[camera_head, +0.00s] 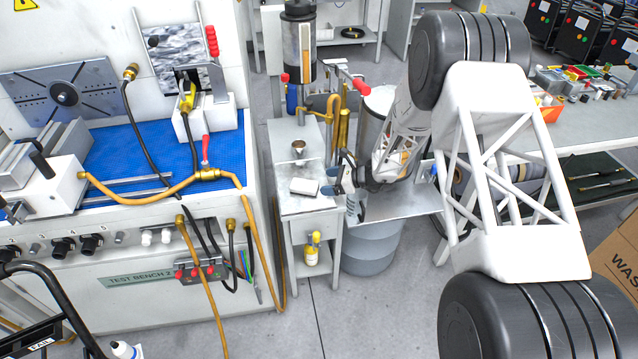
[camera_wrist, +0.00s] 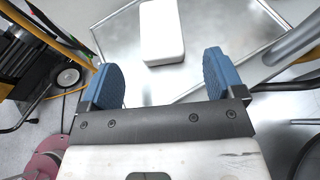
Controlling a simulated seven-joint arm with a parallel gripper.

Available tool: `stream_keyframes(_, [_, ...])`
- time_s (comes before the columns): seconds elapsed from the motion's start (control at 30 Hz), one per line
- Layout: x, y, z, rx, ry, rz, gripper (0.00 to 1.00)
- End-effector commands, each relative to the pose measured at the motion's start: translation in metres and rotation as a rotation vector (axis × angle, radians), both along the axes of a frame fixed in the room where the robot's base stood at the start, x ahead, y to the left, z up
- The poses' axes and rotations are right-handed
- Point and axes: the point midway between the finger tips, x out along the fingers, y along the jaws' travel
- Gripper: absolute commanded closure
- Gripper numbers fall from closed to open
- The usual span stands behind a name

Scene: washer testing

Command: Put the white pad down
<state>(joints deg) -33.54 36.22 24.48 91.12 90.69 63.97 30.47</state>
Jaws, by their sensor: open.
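The white pad (camera_head: 304,187) is a small rounded block lying flat on the small metal side table (camera_head: 288,210). In the wrist view the pad (camera_wrist: 162,32) lies on the bare metal top, beyond the fingertips and between their lines. My gripper (camera_head: 337,184) is just right of the pad, at the table's right edge. In the wrist view my gripper's (camera_wrist: 162,70) two blue fingers are spread wide with nothing between them. The pad appears apart from both fingers.
A small metal funnel-like cup (camera_head: 298,147) stands behind the pad. A bench with a blue mat (camera_head: 115,158) and hoses is to the left. A grey drum (camera_head: 372,248) is below my gripper.

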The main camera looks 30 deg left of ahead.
Motion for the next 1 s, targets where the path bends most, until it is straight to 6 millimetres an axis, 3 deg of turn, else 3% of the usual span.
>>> stream_keyframes(0.2, [0.011,-0.028,0.012,0.0,0.0,-0.001,0.12])
stream_keyframes(0.4, [0.015,-0.041,0.018,0.0,0.0,0.0,0.12])
stream_keyframes(1.0, [0.016,-0.044,0.019,0.0,0.0,0.001,0.12])
